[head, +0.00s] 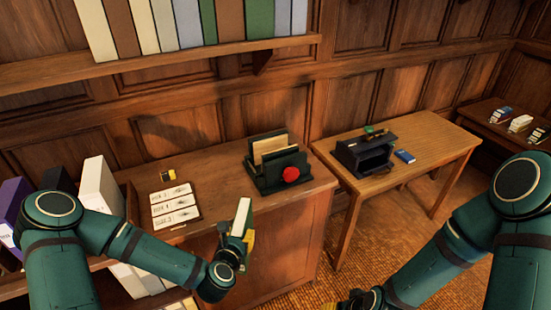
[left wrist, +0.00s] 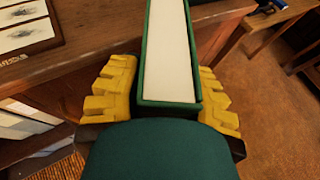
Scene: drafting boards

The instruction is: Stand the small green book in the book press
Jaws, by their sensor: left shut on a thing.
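The small green book (head: 241,218) is held upright in my left gripper (head: 240,238), in front of the cabinet's front edge. In the left wrist view the book (left wrist: 168,50) shows its pale page block and green cover edges, with the yellow fingers of my left gripper (left wrist: 163,95) shut on its two sides. The book press (head: 264,182), dark green with a red round knob, stands on the cabinet top, right of and beyond the book. Upright tan boards or books stand in it. My right gripper (head: 350,300) is at the bottom edge, partly cut off and empty-looking.
The cabinet top (head: 215,175) carries a sheet of drawings (head: 174,206) and a small yellow-and-black item (head: 168,175). A side table (head: 430,140) holds a dark box (head: 362,155) and a blue box (head: 405,156). A bookshelf (head: 170,68) hangs above.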

